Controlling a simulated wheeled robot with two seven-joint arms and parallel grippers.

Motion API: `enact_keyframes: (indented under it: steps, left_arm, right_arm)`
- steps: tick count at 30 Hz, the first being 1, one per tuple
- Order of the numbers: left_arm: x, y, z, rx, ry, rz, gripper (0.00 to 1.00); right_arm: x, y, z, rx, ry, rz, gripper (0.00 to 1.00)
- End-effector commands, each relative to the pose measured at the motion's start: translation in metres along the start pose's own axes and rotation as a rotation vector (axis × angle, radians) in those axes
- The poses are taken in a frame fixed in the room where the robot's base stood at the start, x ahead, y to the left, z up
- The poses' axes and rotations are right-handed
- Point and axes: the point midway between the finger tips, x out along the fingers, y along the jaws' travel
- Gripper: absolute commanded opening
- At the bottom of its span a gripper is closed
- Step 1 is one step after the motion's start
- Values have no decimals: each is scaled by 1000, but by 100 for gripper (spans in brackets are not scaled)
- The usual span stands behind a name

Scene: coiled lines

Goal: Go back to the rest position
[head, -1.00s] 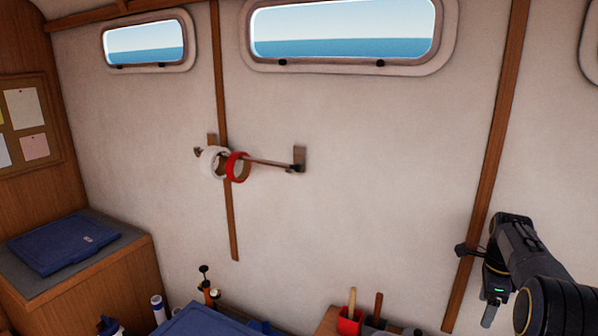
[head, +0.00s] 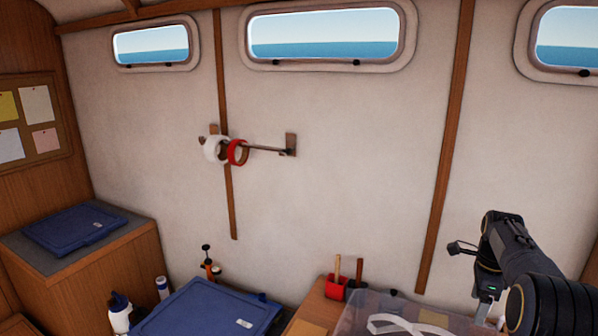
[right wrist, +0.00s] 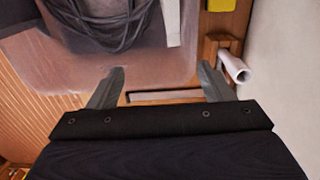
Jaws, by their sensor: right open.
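My right gripper (head: 484,312) hangs down at the lower right of the head view, in front of the pale wall and by the clear bin's right side. In the right wrist view its two grey fingers (right wrist: 160,86) are spread apart with nothing between them. The see-through bin (right wrist: 90,78) lies beyond the fingers, with dark coiled line (right wrist: 105,25) in it. My left gripper is in neither view.
A white coil (head: 213,150) and a red coil (head: 238,152) hang on a wall rail (head: 270,149). Below are a blue lid (head: 205,308), a red holder (head: 336,287) and the clear bin (head: 350,318) with a white band. The wall between is bare.

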Motion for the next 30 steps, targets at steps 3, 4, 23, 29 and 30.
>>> enact_keyframes:
  steps: [3, 4, 23, 29, 30]
  left_arm:
    - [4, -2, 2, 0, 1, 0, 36]
    - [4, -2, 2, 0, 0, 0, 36]
    - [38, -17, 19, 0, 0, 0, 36]
    - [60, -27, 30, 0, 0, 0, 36]
    - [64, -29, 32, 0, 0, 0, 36]
  right_arm:
    - [-5, 9, -1, -44, -28, -12, 74]
    - [-6, 12, 0, -57, -35, -13, 74]
    - [-32, 140, 23, -668, -255, -210, 74]
    - [-17, 251, 50, -1155, -281, -418, 74]
    - [-9, 274, 55, -1254, -270, -460, 74]
